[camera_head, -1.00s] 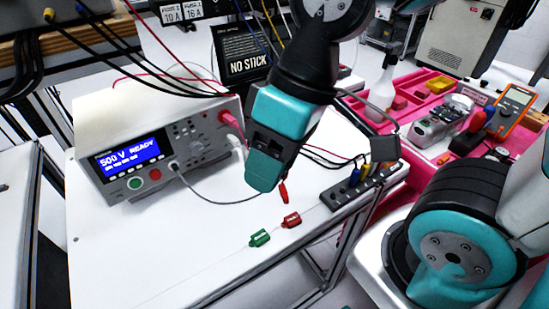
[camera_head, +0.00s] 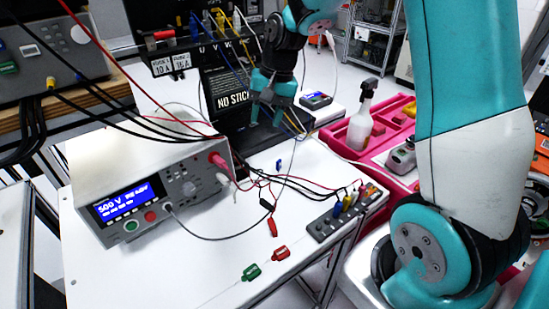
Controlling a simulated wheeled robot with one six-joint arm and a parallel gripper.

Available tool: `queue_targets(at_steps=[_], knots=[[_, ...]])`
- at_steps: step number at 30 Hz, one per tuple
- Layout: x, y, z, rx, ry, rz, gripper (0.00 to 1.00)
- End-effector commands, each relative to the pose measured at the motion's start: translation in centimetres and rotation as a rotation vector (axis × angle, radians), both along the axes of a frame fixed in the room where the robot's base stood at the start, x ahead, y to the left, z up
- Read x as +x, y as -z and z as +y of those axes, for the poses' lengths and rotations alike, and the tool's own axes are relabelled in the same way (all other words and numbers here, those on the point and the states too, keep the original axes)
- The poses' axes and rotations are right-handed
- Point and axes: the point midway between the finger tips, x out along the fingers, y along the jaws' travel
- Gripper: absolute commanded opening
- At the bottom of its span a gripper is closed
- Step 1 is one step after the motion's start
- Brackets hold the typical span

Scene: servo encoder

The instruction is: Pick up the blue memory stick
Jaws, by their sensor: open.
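A small blue object (camera_head: 278,165), which looks like the blue memory stick, is on the white table to the right of the tester. It is small in the picture, so its details are unclear. My gripper (camera_head: 265,121) is open, with its two teal fingers pointing down. It shows above and slightly left of the blue object, apart from it in the picture. I see nothing between the fingers.
The tester (camera_head: 150,190) with a lit screen stands on the left. Red and black leads run past the blue object to a terminal strip (camera_head: 335,222). A green tag (camera_head: 251,272) and a red tag (camera_head: 280,253) lie in front. A black NO STICK panel (camera_head: 228,92) stands behind.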

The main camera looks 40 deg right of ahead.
Motion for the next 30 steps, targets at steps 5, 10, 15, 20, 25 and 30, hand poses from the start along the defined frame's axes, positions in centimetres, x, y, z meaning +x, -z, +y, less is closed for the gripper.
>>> queue_targets(at_steps=[5, 10, 15, 20, 25, 30], knots=[[6.2, 1.7, -5.6, 0.107, 0.284, 0.193, 0.41], [8.2, 3.3, -10.7, 0.116, 0.456, 0.328, 0.41], [8.6, 4.2, -13.1, 0.102, 0.529, 0.384, 0.41], [8.3, 5.9, -12.9, 0.099, 0.543, 0.397, 0.41], [7.7, 9.3, -11.5, 0.097, 0.542, 0.398, 0.41], [7.1, 12.5, -10.2, 0.098, 0.542, 0.397, 0.41]])
